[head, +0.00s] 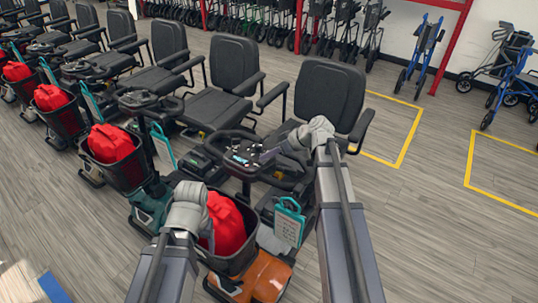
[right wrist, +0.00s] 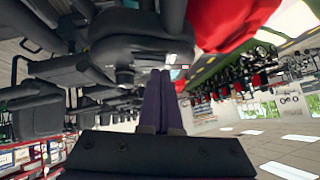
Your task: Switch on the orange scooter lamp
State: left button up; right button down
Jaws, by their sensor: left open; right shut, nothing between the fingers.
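The orange scooter (head: 262,276) is nearest, at bottom centre in the head view, with a black seat (head: 328,92). Its dark handlebar console (head: 245,158) has a small lit display and little coloured controls. A switch for the lamp cannot be made out, nor whether the lamp is lit. My right gripper (head: 268,157) is shut and empty at the right side of the console; touching cannot be judged. Its closed fingers show in the right wrist view (right wrist: 161,105), below a dark scooter part. My left gripper (head: 190,207) is open beside the red bag; its fingertips are mostly hidden.
A red bag (head: 228,225) sits in the orange scooter's front basket, and a teal tag (head: 289,222) hangs beside it. Several similar scooters stand close in a row to the left. Walkers (head: 420,55) line the back. Open floor (head: 450,220) lies to the right.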

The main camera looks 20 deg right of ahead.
jog(key=shift+f, duration=0.15)
jog(key=shift+s+a+f+b, duration=0.2)
jog(key=shift+f+b, duration=0.15)
jog(key=shift+b, duration=0.1)
jog(key=shift+r, duration=0.25)
jog(key=shift+w+d, duration=0.15)
jog(key=shift+d, duration=0.05)
jog(key=shift+w+d, duration=0.5)
jog(key=shift+r+p, duration=0.2)
jog(key=shift+p, duration=0.25)
